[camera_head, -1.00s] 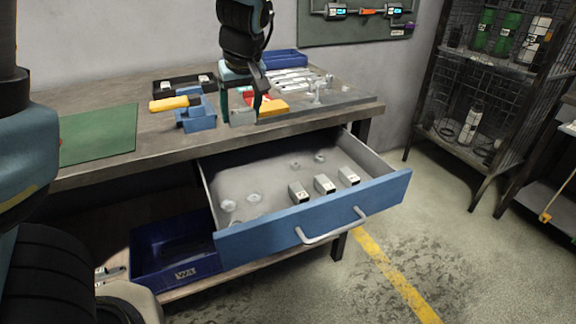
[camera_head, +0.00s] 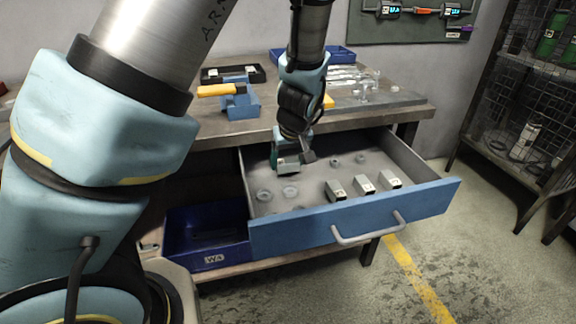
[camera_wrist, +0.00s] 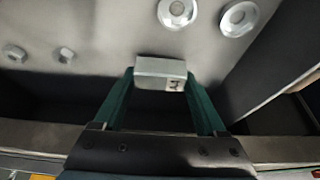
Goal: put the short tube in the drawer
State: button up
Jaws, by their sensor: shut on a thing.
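The short tube (camera_wrist: 160,70) is a small pale metal block-like piece with a dark marking, between my fingertips in the wrist view. My gripper (camera_head: 291,163) is shut on it, with green fingers on either side. In the head view the gripper points down into the open drawer (camera_head: 355,220), over its left back part. The drawer has a blue front, a light handle and a grey floor. Whether the tube touches the floor I cannot tell.
Three similar tubes (camera_head: 363,183) stand in a row near the drawer's front. Round flanged pieces (camera_head: 290,192) lie at its left, and small nuts (camera_head: 336,162) at its back. A blue bin (camera_head: 206,236) sits below left. The workbench edge (camera_head: 375,117) runs behind the gripper.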

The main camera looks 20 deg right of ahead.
jog(key=shift+f, duration=0.8)
jog(key=shift+f, duration=0.1)
jog(key=o, duration=1.3)
jog(key=d+p+v, duration=0.1)
jog(key=p+v, duration=0.1)
jog(key=v, duration=1)
jog(key=a+g, duration=0.1)
jog(key=a, duration=0.9)
jog(key=a+r+g, duration=0.1)
jog(key=a, duration=0.9)
jog(key=a+g, duration=0.1)
jog(key=a, duration=0.9)
jog(key=shift+w+a+r, duration=0.3)
jog(key=shift+w+r, duration=0.05)
jog(key=shift+r, duration=0.05)
